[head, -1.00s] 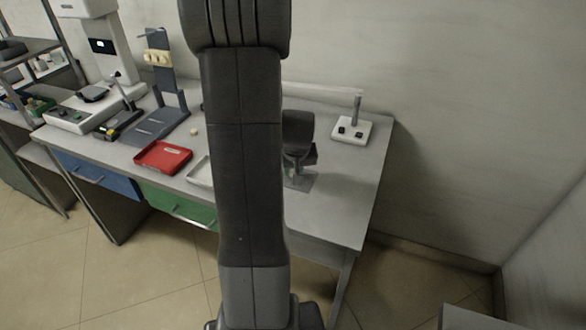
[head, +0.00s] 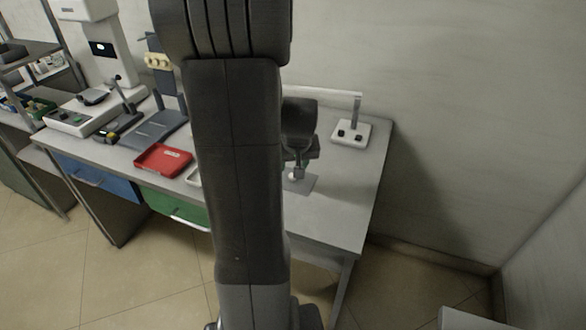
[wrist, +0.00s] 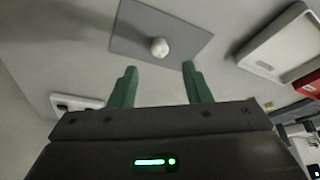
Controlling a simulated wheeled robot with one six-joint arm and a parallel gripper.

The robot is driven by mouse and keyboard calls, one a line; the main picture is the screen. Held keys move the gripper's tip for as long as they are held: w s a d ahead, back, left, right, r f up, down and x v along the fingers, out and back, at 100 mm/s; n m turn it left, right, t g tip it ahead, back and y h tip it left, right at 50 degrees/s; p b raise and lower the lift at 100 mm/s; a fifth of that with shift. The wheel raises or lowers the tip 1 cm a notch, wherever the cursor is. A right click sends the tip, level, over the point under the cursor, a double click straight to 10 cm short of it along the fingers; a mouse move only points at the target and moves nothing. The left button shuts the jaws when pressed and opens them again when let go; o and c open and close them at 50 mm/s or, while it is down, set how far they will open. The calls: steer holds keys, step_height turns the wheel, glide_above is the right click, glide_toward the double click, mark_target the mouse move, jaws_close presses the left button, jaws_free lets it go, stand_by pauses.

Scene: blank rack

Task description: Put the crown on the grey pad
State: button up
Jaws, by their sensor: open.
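The crown, a small whitish rounded piece (wrist: 159,46), sits on the grey pad (wrist: 135,28) in the wrist view, close to the pad edge nearest my gripper. In the head view the crown (head: 296,174) is a small pale spot on the grey pad (head: 308,183), on the right part of the bench. My gripper (wrist: 160,70) is open, its two green fingers apart with nothing between them. The crown lies beyond the fingertips, clear of both. In the head view my gripper (head: 302,158) is just above the pad, partly hidden by my arm.
A white tray (wrist: 282,42) and a red tray (head: 163,159) lie left of the pad in the head view. A white switch box (head: 351,133) with a post stands behind right. A dark blue rack (head: 158,62) holds cream pieces. The bench's right front is clear.

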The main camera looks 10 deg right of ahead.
steer(key=v, duration=0.6)
steer(key=shift+r, duration=0.3)
